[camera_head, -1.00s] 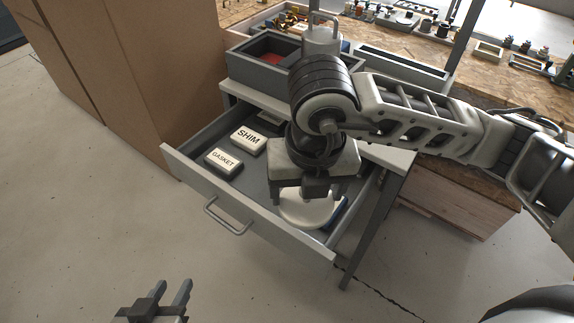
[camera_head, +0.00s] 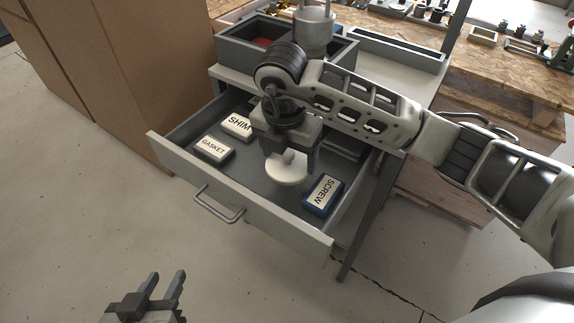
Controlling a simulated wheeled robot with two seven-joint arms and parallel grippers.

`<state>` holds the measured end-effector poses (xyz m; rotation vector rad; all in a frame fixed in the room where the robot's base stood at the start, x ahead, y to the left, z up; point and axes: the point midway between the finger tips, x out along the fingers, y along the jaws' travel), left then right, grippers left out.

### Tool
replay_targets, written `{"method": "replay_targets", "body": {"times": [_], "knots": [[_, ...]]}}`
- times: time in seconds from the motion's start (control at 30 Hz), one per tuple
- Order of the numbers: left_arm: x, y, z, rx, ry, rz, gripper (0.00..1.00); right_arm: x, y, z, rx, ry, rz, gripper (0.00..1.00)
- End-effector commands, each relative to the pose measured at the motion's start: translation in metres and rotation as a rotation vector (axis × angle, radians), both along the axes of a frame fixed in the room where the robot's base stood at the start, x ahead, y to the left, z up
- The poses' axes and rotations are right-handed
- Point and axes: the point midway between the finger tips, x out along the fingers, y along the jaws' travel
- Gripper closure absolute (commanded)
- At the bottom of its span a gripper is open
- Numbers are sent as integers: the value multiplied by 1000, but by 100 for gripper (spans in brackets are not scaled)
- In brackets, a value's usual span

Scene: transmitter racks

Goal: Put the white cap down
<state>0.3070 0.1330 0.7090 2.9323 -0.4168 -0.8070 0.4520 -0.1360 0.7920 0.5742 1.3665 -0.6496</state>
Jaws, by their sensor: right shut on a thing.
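The white cap (camera_head: 286,172) is a round pale disc with a raised middle. It is in the open drawer (camera_head: 232,216), between the GASKET box and the SCREW box. My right gripper (camera_head: 289,160) points down into the drawer and is shut on the cap's raised middle. I cannot tell whether the cap touches the drawer floor. My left gripper (camera_head: 166,292) is at the bottom left, outside the drawer, with its fingers apart and nothing between them.
The drawer holds a SHIM box (camera_head: 238,125), a GASKET box (camera_head: 213,150) and a blue SCREW box (camera_head: 322,194). Bare drawer floor lies left of the cap. A grey bin (camera_head: 236,50) stands on the cabinet top. Cardboard boxes (camera_head: 100,80) stand at left.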

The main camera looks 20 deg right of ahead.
Motion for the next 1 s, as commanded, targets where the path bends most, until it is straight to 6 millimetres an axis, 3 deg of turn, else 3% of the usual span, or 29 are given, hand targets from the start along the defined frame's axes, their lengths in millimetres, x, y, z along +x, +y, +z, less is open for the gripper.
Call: {"method": "replay_targets", "body": {"times": [0.1,0.33,0.53,0.9,0.93,1.0], "knots": [[-1,0,-1,0,-2,-3,64,11,-2,-14,0,0,-1,47],[-1,0,-1,1,-4,-4,64,21,-4,-27,1,0,0,47],[-2,-1,-1,2,-2,-6,64,21,-4,-55,0,2,2,47],[-2,-1,-5,2,0,-6,64,21,-4,-60,1,-1,2,47],[-2,-1,-4,3,-1,-7,64,21,-4,-59,1,-1,1,15],[-2,-1,-4,3,-1,-7,64,21,-4,-59,1,-1,1,14]]}}
